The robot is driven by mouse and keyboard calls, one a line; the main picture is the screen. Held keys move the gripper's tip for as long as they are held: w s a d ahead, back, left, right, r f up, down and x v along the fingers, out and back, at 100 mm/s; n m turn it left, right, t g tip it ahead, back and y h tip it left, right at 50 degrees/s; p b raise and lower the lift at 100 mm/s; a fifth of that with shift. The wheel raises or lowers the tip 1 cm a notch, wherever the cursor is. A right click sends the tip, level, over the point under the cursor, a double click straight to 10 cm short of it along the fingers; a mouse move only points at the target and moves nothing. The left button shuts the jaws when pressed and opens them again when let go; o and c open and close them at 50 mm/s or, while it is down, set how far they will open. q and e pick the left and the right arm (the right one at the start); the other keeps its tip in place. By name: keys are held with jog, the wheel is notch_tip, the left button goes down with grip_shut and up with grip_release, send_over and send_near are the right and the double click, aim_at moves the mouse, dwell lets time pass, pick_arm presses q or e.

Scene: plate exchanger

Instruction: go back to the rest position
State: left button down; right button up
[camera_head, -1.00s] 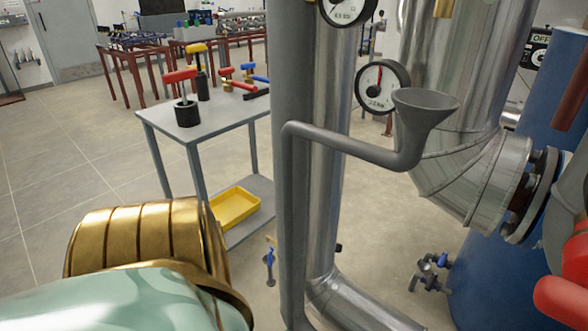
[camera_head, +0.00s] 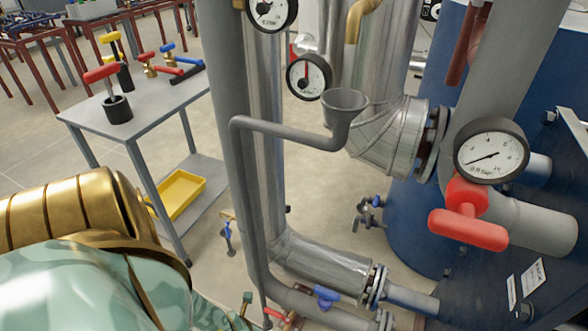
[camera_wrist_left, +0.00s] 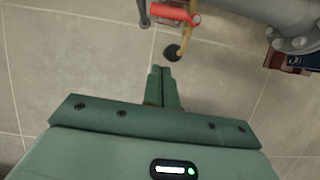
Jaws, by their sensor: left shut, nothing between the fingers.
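My left gripper (camera_wrist_left: 163,72) is at the centre of the left wrist view, its two green fingers together with nothing between them. Bare tiled floor lies behind the fingertips. A red valve handle (camera_wrist_left: 174,12) on a brass fitting shows just beyond them at the top; I cannot tell the exact gap. In the head view my left arm, gold and mint green, fills the lower left corner. My right gripper is in neither view.
A grey pipe with a funnel (camera_head: 345,104) stands in the middle. A red T-handle valve (camera_head: 468,228) and a gauge (camera_head: 491,151) are at right. A grey table (camera_head: 150,120) with valves stands at left, a yellow tray (camera_head: 176,195) on its lower shelf. Tiled floor lies between.

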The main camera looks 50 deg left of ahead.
pick_arm(q)
jog(key=shift+f, duration=0.1)
